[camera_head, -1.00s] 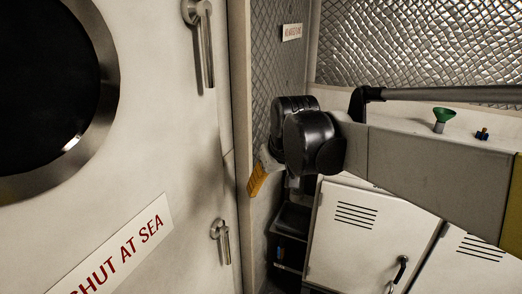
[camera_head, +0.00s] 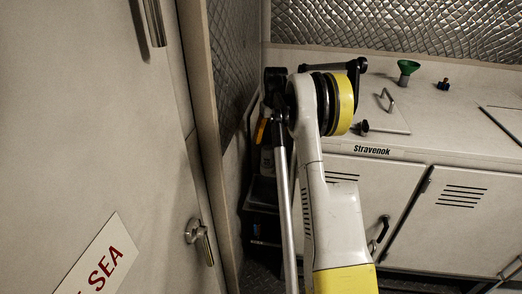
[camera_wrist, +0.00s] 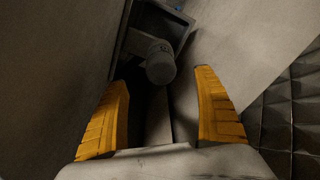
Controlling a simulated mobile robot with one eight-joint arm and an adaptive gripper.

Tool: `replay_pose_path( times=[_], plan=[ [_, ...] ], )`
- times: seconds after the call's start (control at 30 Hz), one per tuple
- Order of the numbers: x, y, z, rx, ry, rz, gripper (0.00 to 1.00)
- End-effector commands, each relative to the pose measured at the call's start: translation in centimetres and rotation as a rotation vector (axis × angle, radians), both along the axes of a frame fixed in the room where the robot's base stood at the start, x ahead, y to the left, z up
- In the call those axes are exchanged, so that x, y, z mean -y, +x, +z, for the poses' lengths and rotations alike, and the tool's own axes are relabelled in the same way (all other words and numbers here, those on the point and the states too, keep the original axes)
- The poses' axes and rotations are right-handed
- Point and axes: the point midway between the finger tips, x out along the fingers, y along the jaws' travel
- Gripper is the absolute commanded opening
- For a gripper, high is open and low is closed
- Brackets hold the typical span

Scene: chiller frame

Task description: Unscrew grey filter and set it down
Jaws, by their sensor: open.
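A grey cylinder (camera_wrist: 160,64), which looks like the filter, shows in the wrist view under a dark bracket or box (camera_wrist: 160,22). Its rounded end faces my camera. My gripper (camera_wrist: 162,80) is open, with its two yellow-orange fingers well apart, left and right. The cylinder lies just beyond the gap between the fingertips; I cannot tell the exact distance, and neither finger appears to touch it. In the head view one orange finger of my gripper (camera_head: 262,131) shows at the corner beside the cabinet, mostly behind my arm.
A white door with a handle (camera_head: 198,236) stands close on the left. A white cabinet (camera_head: 455,225) with vented doors stands on the right. A dark recess lies between wall and cabinet.

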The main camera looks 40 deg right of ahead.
Motion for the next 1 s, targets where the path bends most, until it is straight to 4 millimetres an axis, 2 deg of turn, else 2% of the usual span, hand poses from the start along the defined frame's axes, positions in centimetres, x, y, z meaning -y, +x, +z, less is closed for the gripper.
replay_pose_path(
  times=[0.03,0.33,0.7,0.83,1.0],
  plan=[
    [0.1,0.0,-1.6,-0.001,0.0,0.0,0.8],
    [0.3,0.2,-3.9,-0.002,0.002,-0.001,0.8],
    [0.5,1.0,-10.7,-0.001,0.0,-0.001,0.8],
    [0.5,1.2,-12.0,-0.001,0.0,-0.001,0.8],
    [0.5,1.3,-12.7,-0.001,0.0,-0.001,0.8]
  ],
)
